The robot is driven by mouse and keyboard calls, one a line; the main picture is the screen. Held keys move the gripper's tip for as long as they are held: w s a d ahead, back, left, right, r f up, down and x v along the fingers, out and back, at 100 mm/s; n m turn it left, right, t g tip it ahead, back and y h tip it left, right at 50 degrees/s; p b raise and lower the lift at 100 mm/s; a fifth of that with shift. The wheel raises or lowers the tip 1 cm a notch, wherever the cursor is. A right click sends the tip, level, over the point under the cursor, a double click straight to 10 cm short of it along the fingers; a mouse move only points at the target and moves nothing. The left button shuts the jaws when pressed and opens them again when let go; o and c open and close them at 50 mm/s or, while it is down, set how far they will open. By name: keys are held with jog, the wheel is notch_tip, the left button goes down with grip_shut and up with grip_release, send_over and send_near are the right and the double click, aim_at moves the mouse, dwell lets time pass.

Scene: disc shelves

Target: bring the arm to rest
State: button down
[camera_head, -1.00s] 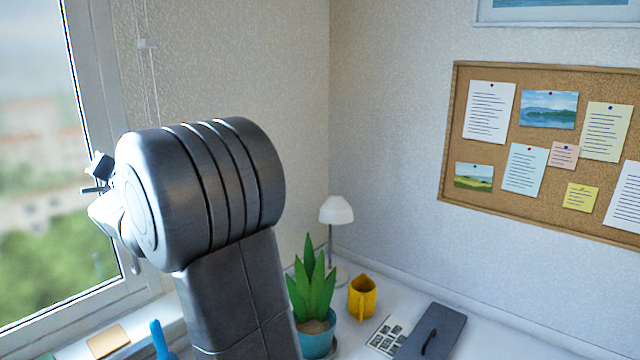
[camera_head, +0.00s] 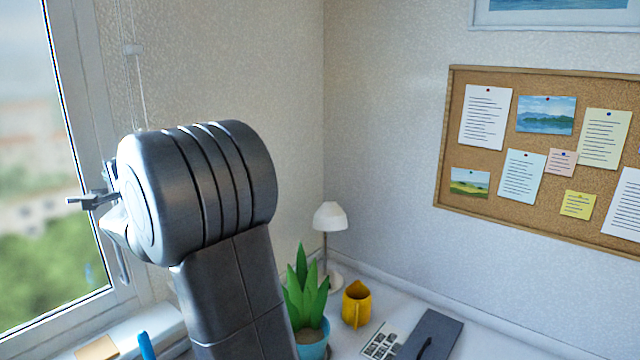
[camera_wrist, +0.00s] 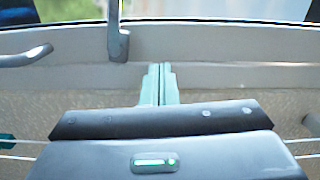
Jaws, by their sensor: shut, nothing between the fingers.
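My arm, a thick grey metal link with a ribbed elbow, stands raised in the left half of the head view. My gripper (camera_head: 75,201) pokes out at the far left of it, in front of the window, mostly hidden behind the arm. In the wrist view my gripper (camera_wrist: 160,72) shows as two pale green fingers side by side, shut with nothing between them. They point at the window frame, and no contact shows.
The window (camera_head: 45,180) is on the left, its handle (camera_wrist: 118,44) in the wrist view. A corkboard (camera_head: 450,150) hangs on the wall.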

jog(key=d, duration=0.7)
jog(key=shift+s+d+m, duration=0.2)
jog(key=shift+d+m, duration=0.05)
jog(key=shift+m, duration=0.15)
jog(key=shift+f, duration=0.1)
